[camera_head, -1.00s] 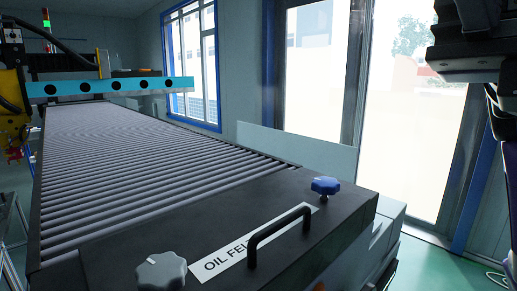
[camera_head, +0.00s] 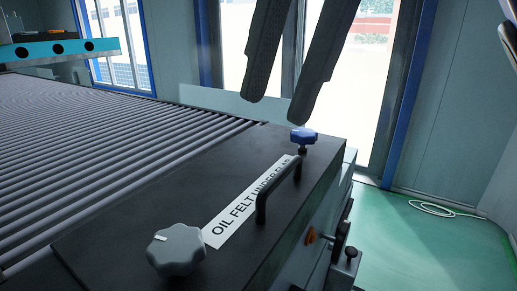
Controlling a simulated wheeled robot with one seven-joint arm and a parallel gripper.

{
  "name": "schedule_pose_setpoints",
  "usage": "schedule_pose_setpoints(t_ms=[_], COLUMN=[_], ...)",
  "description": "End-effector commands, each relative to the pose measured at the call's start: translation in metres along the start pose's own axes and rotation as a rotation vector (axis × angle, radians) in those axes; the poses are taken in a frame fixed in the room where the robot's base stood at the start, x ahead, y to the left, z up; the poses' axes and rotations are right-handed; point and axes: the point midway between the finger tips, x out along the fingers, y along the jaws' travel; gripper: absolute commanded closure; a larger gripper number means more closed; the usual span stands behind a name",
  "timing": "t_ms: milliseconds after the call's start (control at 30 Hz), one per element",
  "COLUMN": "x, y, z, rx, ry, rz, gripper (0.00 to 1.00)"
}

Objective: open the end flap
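The end flap (camera_head: 150,192) is a dark flat panel at the near end of the roller conveyor, lying level. It carries a black bar handle (camera_head: 279,189), a white label (camera_head: 240,208) reading "OIL FELT UNDER FLAP", partly hidden by the handle, a grey knob (camera_head: 176,250) at its near left and a blue knob (camera_head: 303,138) at its far right. My gripper (camera_head: 270,108) comes in from the top, above the far right end of the flap. Its two dark fingers are spread apart with nothing between them, left of and above the blue knob.
The roller bed (camera_head: 90,150) stretches to the left. A teal beam (camera_head: 60,50) crosses it at the back. An orange part (camera_head: 311,237) and small black fittings stick out of the end face. Green floor to the right is mostly clear, with a white cable loop (camera_head: 432,208).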

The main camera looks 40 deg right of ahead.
Motion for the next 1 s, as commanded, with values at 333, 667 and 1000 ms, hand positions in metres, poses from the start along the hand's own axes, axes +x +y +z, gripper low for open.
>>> schedule_pose_setpoints(t_ms=[333, 667, 1000], x=[0.003, 0.039, 0.075], y=[0.012, 0.014, 0.015], z=[-0.026, -0.029, -0.032], rx=[-0.064, -0.063, -0.064], ry=[0.098, 0.096, 0.095], rz=[0.049, 0.048, 0.048], gripper=[0.69, 0.69, 0.69])
